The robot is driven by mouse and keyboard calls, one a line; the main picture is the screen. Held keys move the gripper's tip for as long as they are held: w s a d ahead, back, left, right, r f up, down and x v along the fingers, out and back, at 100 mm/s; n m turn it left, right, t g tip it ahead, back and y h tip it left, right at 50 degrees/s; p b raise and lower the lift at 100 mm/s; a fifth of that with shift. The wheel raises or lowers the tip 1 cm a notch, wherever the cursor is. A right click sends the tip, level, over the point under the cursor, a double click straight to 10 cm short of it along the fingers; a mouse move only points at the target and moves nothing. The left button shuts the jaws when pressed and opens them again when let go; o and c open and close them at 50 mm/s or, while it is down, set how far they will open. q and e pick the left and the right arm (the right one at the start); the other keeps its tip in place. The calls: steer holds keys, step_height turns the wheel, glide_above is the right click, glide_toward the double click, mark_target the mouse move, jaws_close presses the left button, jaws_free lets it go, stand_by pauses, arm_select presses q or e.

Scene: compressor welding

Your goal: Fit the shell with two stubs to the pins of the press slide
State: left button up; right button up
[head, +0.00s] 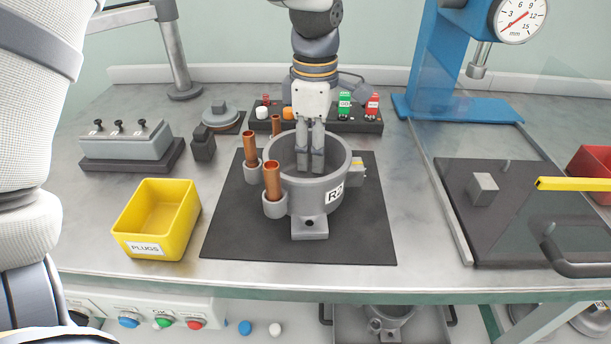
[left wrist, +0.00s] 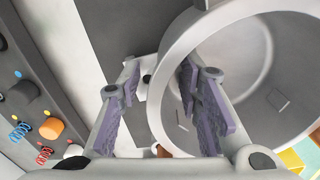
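A grey round shell (head: 312,200) marked R2 stands upright and open-topped on a black mat (head: 230,235). Copper tubes (head: 272,180) stand in grey cups at its left side; a third tube (head: 276,126) shows behind. My left gripper (head: 311,168) points down over the shell's opening in the head view. In the left wrist view its fingers (left wrist: 165,105) are apart, with the shell's rim (left wrist: 165,100) near and partly behind them. Contact cannot be told. The press slide (head: 450,200) is a dark plate at right with a grey block and small pins (head: 505,166). My right gripper is not seen.
A blue press (head: 425,70) with a gauge stands back right, behind a clear panel. A yellow PLUGS bin (head: 155,220) is left of the mat. A grey block with black knobs (head: 125,145) is back left. Another grey shell part (head: 390,318) lies in a tray below. A yellow bar (head: 575,184) juts in right.

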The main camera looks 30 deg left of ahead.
arm_select(q)
jaws_close()
steer(key=shift+r, duration=0.1)
steer(key=shift+r, duration=0.25)
step_height(320, 180, up, 3)
steer(key=shift+s+d+r, duration=0.1)
steer(key=shift+s+r, duration=0.05)
steer(key=s+d+r+p, duration=0.1)
steer(key=s+d+r, duration=0.7)
steer(key=s+r, duration=0.1)
steer(key=shift+s+d, duration=0.3)
steer(key=shift+s, duration=0.45)
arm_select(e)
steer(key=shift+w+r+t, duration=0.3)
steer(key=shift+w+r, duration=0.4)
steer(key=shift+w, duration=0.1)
arm_select(q)
steer(key=c, duration=0.6)
jaws_free()
steer(key=shift+c, duration=0.2)
